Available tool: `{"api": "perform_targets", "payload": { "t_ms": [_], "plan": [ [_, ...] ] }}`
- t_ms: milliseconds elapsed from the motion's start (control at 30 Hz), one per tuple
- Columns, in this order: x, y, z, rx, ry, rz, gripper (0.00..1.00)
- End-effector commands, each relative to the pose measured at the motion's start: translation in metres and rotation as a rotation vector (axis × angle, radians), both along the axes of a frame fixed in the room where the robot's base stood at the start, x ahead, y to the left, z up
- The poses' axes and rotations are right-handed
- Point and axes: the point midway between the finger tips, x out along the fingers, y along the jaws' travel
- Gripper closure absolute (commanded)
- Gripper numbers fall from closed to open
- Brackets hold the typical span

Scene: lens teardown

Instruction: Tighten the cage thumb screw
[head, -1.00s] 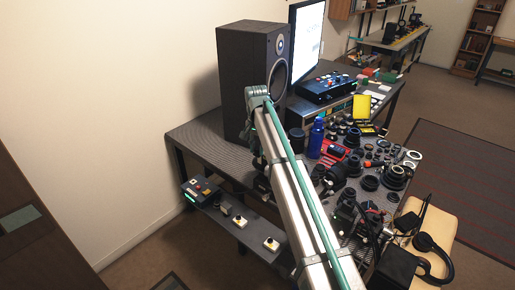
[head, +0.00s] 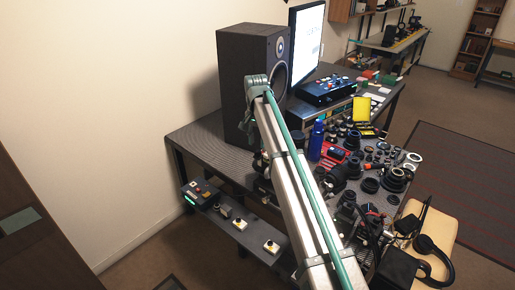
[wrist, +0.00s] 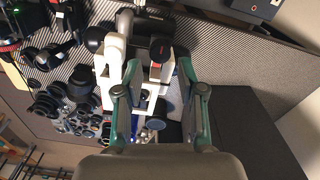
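In the wrist view a white, frame-like part (wrist: 150,88) stands between and beyond the fingers of my gripper (wrist: 159,66). A dark round knob (wrist: 160,48) on a white mount looks like the cage thumb screw, though I cannot be sure. My gripper is open, with one teal-edged finger on each side of the white part. The knob lies just beyond the fingertips, and I see no clear contact.
Several dark lens parts (wrist: 55,98) crowd the left of the wrist view. The grey textured bench top (wrist: 235,50) is mostly clear to the right. In the head view a tall speaker (head: 245,75), a blue bottle (head: 317,140) and headphones (head: 432,255) stand around the bench.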

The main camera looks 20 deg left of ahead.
Motion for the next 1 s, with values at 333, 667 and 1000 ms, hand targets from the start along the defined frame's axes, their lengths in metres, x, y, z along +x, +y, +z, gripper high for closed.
{"api": "perform_targets", "payload": {
  "t_ms": [333, 667, 1000],
  "plan": [
    [0.000, 0.002, 0.061, 0.001, -0.001, 0.000, 0.61],
    [-0.001, 0.001, 0.073, -0.001, 0.000, 0.000, 0.61],
    [-0.001, 0.001, 0.072, 0.000, 0.001, 0.002, 0.61]
  ]
}}
